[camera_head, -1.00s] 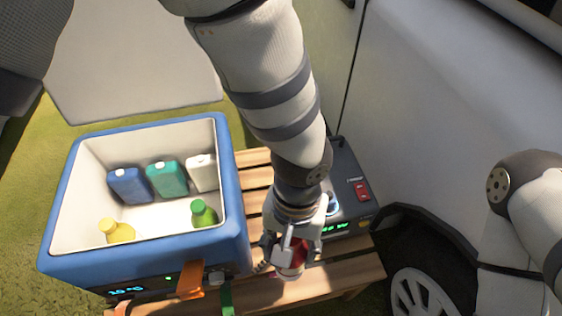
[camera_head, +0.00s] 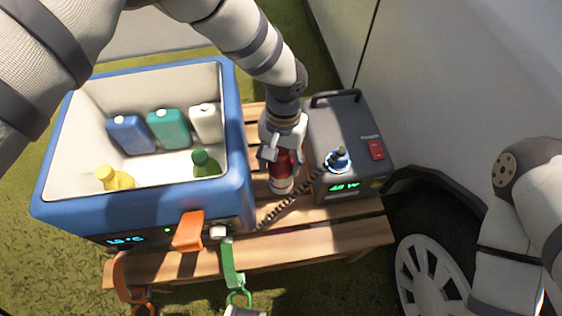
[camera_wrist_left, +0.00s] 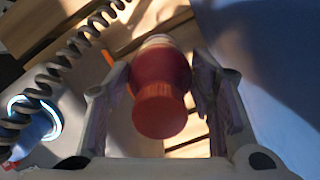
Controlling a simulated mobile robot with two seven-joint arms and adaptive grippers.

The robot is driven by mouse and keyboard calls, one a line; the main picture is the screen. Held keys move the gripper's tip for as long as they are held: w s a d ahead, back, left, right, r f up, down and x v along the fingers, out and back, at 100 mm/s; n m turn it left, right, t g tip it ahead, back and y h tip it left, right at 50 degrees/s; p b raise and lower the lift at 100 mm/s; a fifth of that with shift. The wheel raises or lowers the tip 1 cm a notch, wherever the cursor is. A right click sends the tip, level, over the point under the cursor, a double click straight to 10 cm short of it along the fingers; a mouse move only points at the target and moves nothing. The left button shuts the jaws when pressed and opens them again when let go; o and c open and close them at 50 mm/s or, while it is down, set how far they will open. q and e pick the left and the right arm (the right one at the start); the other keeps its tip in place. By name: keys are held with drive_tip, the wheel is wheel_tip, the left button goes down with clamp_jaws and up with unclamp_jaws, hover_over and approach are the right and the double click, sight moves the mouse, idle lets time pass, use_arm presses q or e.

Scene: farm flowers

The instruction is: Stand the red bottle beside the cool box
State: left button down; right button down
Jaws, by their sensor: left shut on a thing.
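The red bottle (camera_head: 284,167) is in my left gripper (camera_head: 282,150), between the blue cool box and the grey power unit, over the wooden slats. In the left wrist view the red bottle (camera_wrist_left: 163,90) shows its cap towards the camera, between the two fingers of my left gripper (camera_wrist_left: 160,95). I cannot tell whether its base touches the slats. The blue cool box (camera_head: 240,150) stands open to the left of the bottle. My right arm shows at the right edge; its gripper is out of view.
The cool box holds several bottles and blocks. The grey power unit (camera_head: 345,125) stands right of the red bottle, with a coiled cable (camera_head: 292,208) running towards the cool box. The wooden slatted table (camera_head: 310,240) has bare slats in front. A white vehicle stands at the right.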

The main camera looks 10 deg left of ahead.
use_arm(q)
drive_tip(key=shift+f, duration=0.65)
drive_tip(key=shift+r, duration=0.1)
drive_tip(key=shift+f, duration=0.25)
drive_tip(key=c, duration=0.7)
unclamp_jaws()
